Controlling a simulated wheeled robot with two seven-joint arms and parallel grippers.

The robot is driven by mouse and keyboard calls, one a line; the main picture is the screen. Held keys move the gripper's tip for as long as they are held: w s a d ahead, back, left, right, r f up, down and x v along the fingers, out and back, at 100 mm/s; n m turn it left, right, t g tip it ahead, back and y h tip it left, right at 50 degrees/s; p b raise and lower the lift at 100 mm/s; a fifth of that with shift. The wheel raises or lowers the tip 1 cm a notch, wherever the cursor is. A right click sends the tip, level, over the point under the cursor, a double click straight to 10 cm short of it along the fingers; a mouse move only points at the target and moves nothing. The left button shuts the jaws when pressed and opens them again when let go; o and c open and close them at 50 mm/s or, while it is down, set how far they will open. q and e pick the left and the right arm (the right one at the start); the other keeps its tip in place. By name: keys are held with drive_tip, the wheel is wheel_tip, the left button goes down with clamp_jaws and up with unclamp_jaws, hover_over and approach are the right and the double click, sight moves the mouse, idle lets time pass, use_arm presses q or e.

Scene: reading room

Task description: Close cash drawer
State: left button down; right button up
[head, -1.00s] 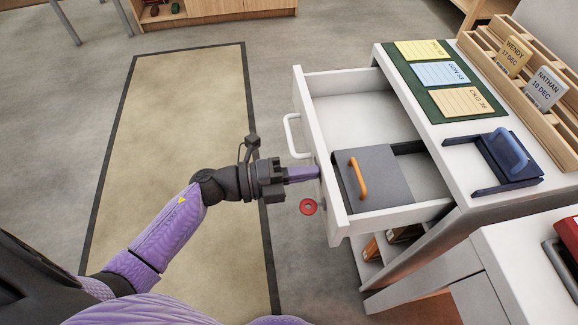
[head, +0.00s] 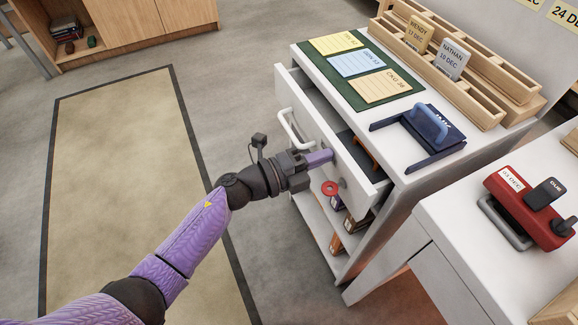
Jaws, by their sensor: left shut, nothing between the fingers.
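The white cash drawer (head: 345,158) sticks out a little from the white cabinet under the desk top. A narrow strip of its inside shows, with part of a dark lid and its orange handle (head: 366,152). A white pull handle (head: 290,128) is on its front. My left gripper (head: 326,157) is shut and empty, its purple fingers at the drawer front, right of the pull handle. I cannot tell whether they touch it. My right gripper is out of view.
On the desk top are a green mat (head: 346,77) with cards, a blue ink pad (head: 430,125) and a wooden card rack (head: 470,85). A red stamp (head: 528,205) lies on the nearer white desk (head: 480,255). Open shelves are below the drawer. Floor at left is clear.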

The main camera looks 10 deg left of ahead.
sight(345, 149)
use_arm(q)
drive_tip(key=b+x, duration=0.1)
drive_tip(key=x, duration=0.4)
drive_tip(key=shift+d+r, duration=0.1)
drive_tip(key=shift+w+r, duration=0.1)
drive_tip(key=shift+r, duration=0.05)
